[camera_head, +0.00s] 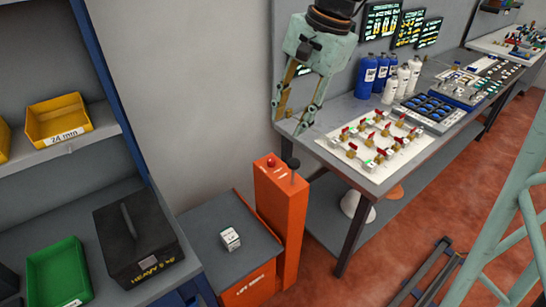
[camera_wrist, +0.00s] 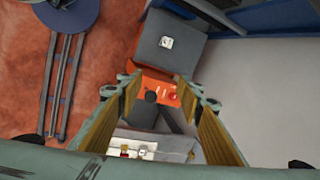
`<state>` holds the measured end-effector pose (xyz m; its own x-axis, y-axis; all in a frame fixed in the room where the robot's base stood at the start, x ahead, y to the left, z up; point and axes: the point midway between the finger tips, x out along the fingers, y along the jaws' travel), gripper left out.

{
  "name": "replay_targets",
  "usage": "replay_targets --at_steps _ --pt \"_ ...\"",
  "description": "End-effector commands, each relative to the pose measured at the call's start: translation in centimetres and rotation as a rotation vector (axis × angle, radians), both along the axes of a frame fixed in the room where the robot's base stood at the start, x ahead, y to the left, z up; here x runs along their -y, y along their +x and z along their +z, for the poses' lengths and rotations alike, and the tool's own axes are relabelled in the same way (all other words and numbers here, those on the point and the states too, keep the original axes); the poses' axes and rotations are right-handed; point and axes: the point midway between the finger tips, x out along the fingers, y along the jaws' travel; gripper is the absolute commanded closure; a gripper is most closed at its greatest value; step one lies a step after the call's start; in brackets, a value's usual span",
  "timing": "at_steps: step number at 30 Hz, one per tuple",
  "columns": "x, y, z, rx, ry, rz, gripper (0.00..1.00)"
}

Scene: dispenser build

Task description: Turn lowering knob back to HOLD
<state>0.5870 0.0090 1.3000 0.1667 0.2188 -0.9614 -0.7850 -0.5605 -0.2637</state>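The orange control post (camera_head: 280,220) stands beside the grey-topped lift table. A black knob (camera_head: 293,163) on a short stem rises from its top, and a red button (camera_head: 270,161) sits to the left of it. In the wrist view the black knob (camera_wrist: 152,97) and red button (camera_wrist: 172,98) show between my fingers. The knob's setting and any HOLD mark are too small to read. My gripper (camera_head: 290,122) is open and empty, pointing down above the post, apart from the knob. Its spread fingers also show in the wrist view (camera_wrist: 157,88).
The lift table (camera_head: 205,262) carries a small white box (camera_head: 230,238). To the right, a workbench (camera_head: 375,185) holds a valve board (camera_head: 375,140) and several bottles. Shelving on the left holds a yellow bin (camera_head: 57,118), a green bin (camera_head: 58,272) and a black case (camera_head: 138,232).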

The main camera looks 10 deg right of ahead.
Motion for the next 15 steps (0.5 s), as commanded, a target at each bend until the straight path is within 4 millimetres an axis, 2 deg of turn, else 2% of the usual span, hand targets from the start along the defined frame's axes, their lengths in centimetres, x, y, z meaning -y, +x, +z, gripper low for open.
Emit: replay_targets --at_steps 15 --pt "1.3 7.3 -3.9 -0.086 0.087 -0.23 0.66"
